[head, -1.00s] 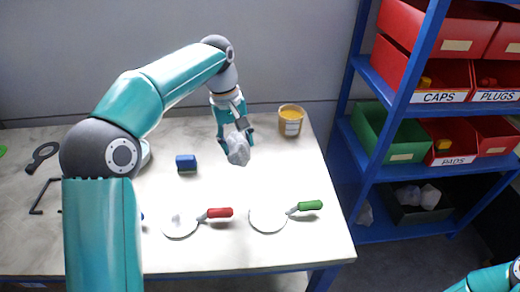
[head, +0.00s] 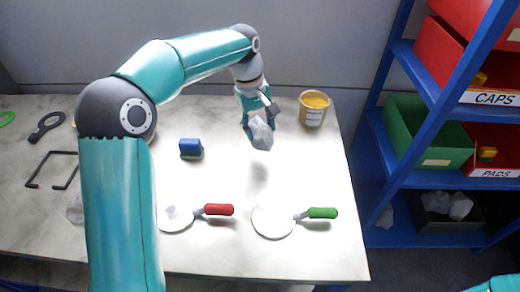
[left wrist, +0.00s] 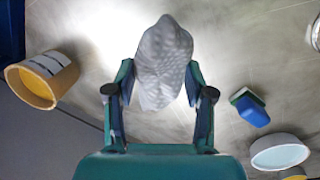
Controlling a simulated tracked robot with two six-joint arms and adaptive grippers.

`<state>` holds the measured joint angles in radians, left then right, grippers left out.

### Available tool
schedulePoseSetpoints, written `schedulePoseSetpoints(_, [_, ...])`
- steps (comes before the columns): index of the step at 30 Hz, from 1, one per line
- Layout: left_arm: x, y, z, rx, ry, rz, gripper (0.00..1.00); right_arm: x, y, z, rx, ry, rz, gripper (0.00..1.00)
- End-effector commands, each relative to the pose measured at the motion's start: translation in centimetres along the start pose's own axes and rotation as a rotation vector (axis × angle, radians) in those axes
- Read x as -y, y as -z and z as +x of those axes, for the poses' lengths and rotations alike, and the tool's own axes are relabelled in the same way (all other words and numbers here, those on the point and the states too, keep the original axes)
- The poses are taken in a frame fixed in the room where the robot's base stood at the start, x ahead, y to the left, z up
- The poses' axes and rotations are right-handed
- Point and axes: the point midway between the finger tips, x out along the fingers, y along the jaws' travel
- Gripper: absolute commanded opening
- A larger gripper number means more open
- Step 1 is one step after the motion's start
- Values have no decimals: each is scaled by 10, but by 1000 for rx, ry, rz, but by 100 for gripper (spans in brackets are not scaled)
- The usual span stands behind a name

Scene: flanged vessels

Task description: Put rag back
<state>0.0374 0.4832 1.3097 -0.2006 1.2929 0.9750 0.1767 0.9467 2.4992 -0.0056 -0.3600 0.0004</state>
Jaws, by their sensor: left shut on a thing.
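My left gripper (head: 259,112) is shut on a crumpled grey-white rag (head: 261,133) and holds it above the table, left of the tub. In the left wrist view the rag (left wrist: 165,62) hangs between the two fingers (left wrist: 160,100). A dark bin (head: 432,222) with more crumpled rags (head: 447,204) stands on the lowest shelf of the blue rack. Another pale rag-like piece (head: 385,217) lies beside that bin. My right arm shows only as a teal piece at the lower right; its gripper is out of view.
A yellow-filled tub (head: 312,110) stands right of the rag. A blue-green sponge block (head: 190,148), a red-handled tool (head: 219,210) and a green-handled tool (head: 322,213) lie on the table. A blue rack post (head: 462,110) and a green bin (head: 425,140) stand to the right.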

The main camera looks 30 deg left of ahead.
Motion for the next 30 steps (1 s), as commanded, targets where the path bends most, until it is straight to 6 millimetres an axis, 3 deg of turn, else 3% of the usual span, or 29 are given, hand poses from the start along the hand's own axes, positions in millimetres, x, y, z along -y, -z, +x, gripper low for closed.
schedulePoseSetpoints(3, [4, 2, 23, 1, 2, 0, 20, -1, 0, 2, 0, 0, 0, 59])
schedulePoseSetpoints(11, [6, 4, 43, 0, 2, 0, 20, -1, 0, 2, -1, 0, 0, 59])
schedulePoseSetpoints(18, [10, 7, 75, 1, 2, 1, 20, -1, 0, 2, -1, 0, 0, 59])
schedulePoseSetpoints(29, [10, 8, 80, -1, -1, 1, 20, -1, 0, 3, -1, 0, 0, 59])
schedulePoseSetpoints(30, [10, 8, 80, -1, 0, 1, 60, -1, 0, 3, -1, 0, 0, 59])
